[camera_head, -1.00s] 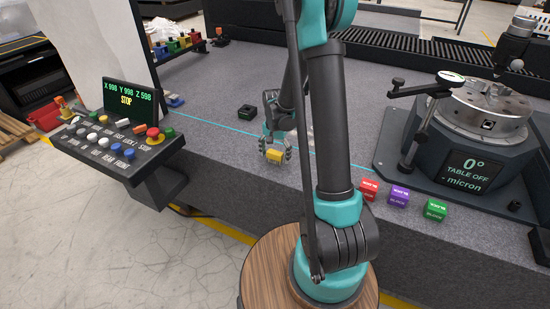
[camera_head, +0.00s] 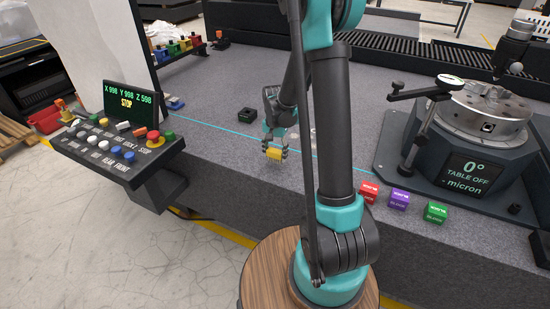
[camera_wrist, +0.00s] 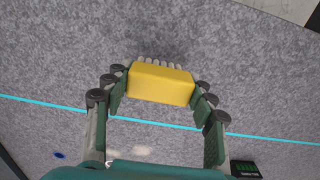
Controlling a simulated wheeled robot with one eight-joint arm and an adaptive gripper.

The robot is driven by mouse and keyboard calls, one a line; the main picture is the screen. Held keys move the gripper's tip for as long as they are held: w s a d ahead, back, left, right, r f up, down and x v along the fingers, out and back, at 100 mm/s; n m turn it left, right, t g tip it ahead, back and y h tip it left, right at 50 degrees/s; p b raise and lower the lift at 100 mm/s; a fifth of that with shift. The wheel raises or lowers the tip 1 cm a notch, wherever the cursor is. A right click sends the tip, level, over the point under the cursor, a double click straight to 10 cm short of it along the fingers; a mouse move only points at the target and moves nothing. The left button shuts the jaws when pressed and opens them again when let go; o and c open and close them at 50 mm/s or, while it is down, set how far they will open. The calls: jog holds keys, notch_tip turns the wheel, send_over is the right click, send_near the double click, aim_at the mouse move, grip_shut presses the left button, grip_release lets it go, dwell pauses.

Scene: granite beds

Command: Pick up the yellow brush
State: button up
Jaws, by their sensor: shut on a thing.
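The yellow brush (camera_wrist: 160,83) is a yellow block with a row of pale bristles along its far side in the wrist view. My gripper (camera_wrist: 160,90) is shut on it, with a finger pressed to each end of the block. In the head view the brush (camera_head: 273,153) shows small between the fingertips of my gripper (camera_head: 274,151), over the grey granite bed (camera_head: 225,160) near its front edge. I cannot tell for sure whether the bristles are clear of the surface.
A small black block (camera_head: 247,114) lies behind my gripper. Red (camera_head: 370,191), purple (camera_head: 399,198) and green (camera_head: 435,212) blocks stand along the front edge to the right. A rotary table (camera_head: 465,140) stands at right, a control panel (camera_head: 120,145) at left. A cyan line crosses the bed.

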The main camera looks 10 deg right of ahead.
aim_at(275, 151)
notch_tip(275, 151, up, 18)
jog(key=shift+f, duration=0.15)
